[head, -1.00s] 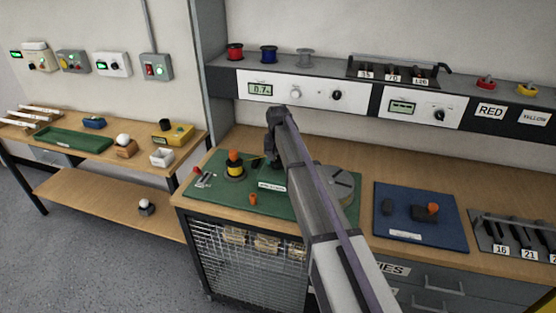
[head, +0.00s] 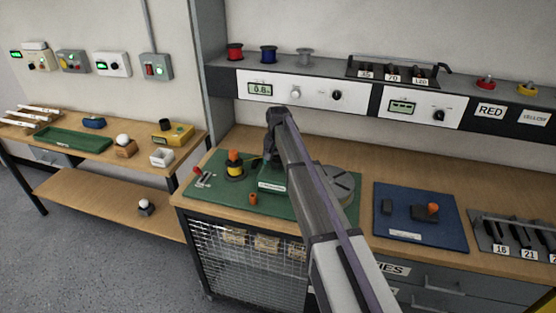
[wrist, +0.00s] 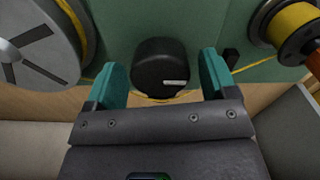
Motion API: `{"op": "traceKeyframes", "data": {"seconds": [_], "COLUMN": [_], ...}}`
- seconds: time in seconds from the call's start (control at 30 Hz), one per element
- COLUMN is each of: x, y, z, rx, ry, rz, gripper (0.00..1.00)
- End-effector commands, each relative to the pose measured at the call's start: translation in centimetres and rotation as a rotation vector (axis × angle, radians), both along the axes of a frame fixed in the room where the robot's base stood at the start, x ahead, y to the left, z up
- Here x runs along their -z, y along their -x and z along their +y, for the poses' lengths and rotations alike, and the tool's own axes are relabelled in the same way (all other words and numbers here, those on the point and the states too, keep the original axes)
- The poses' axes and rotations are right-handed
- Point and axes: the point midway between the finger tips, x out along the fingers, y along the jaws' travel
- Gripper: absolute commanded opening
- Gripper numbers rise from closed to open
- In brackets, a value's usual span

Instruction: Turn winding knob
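The winding knob (wrist: 160,66) is a black round knob with a white mark at its lower right, in the wrist view. My gripper (wrist: 164,82) has its two teal fingers apart, one on each side of the knob. A narrow gap shows on the right side; contact on the left I cannot tell. In the head view my gripper (head: 270,152) is at the green winder (head: 272,186), and my arm hides the knob. A grey slotted disc (wrist: 38,42) is left of the knob and a yellow wire spool (wrist: 292,28) is at upper right, with yellow wire between them.
The winder stands on a green mat (head: 215,192) with an orange-topped spool (head: 235,168) and a small orange cup (head: 253,199). A blue mat (head: 415,222) lies to the right. The shelf above carries a lit display (head: 260,90) reading about 0.8.

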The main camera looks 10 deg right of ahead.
Motion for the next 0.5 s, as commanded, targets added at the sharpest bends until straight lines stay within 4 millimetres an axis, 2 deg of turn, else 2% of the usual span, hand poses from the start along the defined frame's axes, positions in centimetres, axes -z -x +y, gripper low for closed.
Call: {"op": "traceKeyframes", "data": {"seconds": [0.3, 0.37, 0.5], "x": [-0.4, -1.0, -3.7], "y": [0.0, 0.0, 0.0], "z": [0.0, 0.0, 0.0], "rx": [0.0, 0.0, 0.0], "ry": [0.0, 0.0, 0.0], "rz": [0.0, 0.0, 0.0], "gripper": [0.82, 0.82, 0.82]}}
